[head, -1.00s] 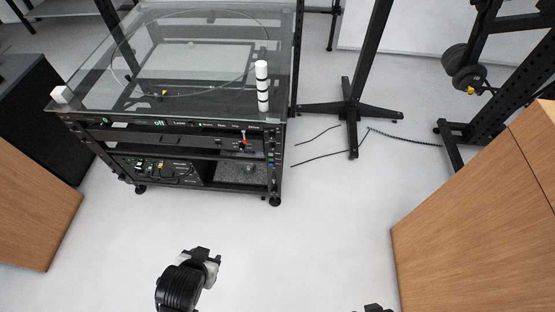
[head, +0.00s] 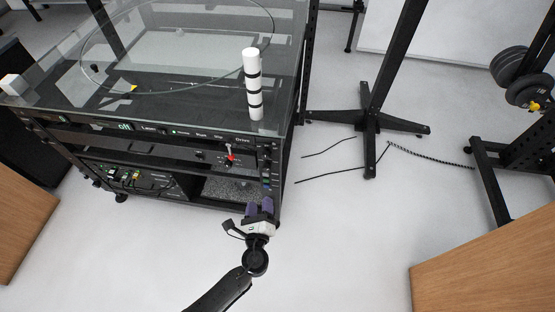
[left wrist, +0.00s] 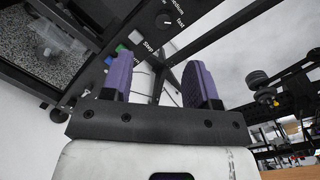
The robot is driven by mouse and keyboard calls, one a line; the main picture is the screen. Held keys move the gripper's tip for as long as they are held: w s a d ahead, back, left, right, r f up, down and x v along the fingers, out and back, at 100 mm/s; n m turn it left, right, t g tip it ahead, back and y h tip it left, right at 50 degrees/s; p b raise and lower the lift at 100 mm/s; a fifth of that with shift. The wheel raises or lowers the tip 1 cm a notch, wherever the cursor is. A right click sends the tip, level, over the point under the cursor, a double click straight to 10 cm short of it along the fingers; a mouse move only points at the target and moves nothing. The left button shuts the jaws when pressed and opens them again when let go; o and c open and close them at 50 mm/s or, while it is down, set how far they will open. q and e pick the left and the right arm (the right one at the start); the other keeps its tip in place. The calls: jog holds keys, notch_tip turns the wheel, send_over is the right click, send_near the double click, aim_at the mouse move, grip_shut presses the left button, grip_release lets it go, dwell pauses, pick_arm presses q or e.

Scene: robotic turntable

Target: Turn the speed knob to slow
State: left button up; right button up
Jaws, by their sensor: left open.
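The turntable rack (head: 150,138) stands at the upper left of the head view, with a glass top and a narrow control strip (head: 268,165) at its front right corner. In the left wrist view, the round black speed knob (left wrist: 163,20) sits near the top, with the words "medium" and "fast" beside it. I cannot tell where its pointer stands. My left gripper (head: 260,207) is open and empty, below and in front of the strip. Its purple fingers also show in the left wrist view (left wrist: 160,80), apart from the knob. My right gripper is out of view.
A red-tipped lever (head: 230,157) sits on the rack front, left of the strip. A white-and-black post (head: 252,85) stands on the glass. Wooden cabinets stand at left (head: 22,228) and right (head: 490,262).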

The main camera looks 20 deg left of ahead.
pick_arm(q)
jog(key=s+d+m, duration=0.1)
jog(key=s+m, duration=0.1)
jog(key=b, duration=0.1)
send_near(267, 170)
jog(key=shift+m+h, duration=0.4)
jog(key=x, duration=0.2)
jog(key=b+x, duration=0.1)
jog(key=x, duration=0.2)
jog(key=b+x, duration=0.1)
jog(key=x, duration=0.1)
jog(key=shift+w+a, duration=0.1)
jog(key=shift+a, duration=0.25)
jog(key=shift+b+x, duration=0.3)
jog(key=shift+x, duration=0.65)
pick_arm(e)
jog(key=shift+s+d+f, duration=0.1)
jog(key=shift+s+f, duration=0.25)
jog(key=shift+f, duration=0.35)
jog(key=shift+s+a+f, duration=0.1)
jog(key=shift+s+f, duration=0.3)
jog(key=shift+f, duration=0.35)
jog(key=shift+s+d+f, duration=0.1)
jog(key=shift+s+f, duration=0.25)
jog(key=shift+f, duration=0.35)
pick_arm(q)
jog(key=shift+c, duration=0.3)
jog(key=c, duration=0.9)
jog(key=shift+o, duration=0.2)
